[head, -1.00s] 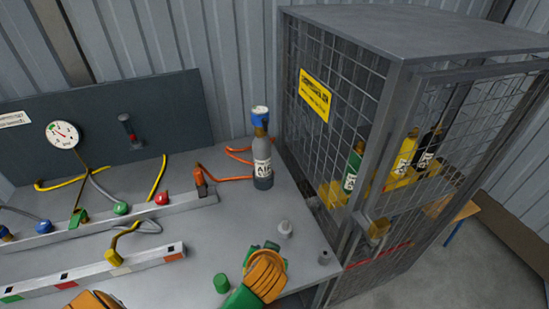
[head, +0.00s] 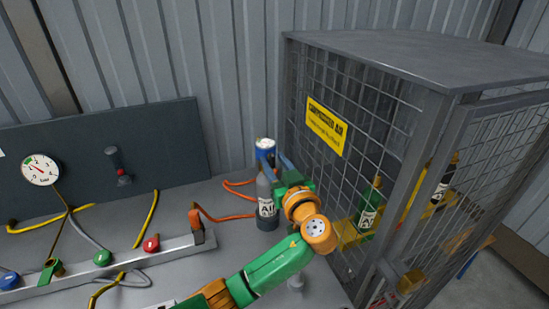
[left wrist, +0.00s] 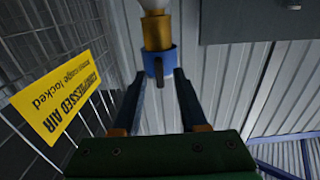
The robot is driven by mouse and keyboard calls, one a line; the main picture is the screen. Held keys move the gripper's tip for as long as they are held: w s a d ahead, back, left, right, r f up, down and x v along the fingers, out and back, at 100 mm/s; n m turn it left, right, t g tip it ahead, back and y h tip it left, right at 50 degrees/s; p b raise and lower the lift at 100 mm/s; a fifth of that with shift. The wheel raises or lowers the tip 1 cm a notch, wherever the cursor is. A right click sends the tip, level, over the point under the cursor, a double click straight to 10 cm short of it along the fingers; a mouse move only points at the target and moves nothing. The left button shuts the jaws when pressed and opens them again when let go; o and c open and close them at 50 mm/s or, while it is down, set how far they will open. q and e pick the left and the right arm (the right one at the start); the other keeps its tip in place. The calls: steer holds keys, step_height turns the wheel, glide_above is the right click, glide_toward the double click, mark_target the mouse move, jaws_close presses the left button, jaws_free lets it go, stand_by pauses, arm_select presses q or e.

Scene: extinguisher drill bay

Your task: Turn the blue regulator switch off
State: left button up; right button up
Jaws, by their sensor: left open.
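My left gripper (head: 276,163) is at the regulator from the right. My right gripper is not in view.
The wire cage (head: 340,90) with a yellow compressed air sign (head: 327,126) stands close to the right of my arm. An orange hose (head: 215,216) runs along the bench to the cylinder. A rail (head: 125,262) with coloured knobs lies left.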

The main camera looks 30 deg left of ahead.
arm_select(q)
steer(key=shift+w+a+f, duration=0.15)
steer(key=shift+w+f, duration=0.05)
steer(key=shift+s+r, duration=0.1)
steer(key=shift+s, duration=0.05)
steer(key=c, duration=0.6)
jaws_close()
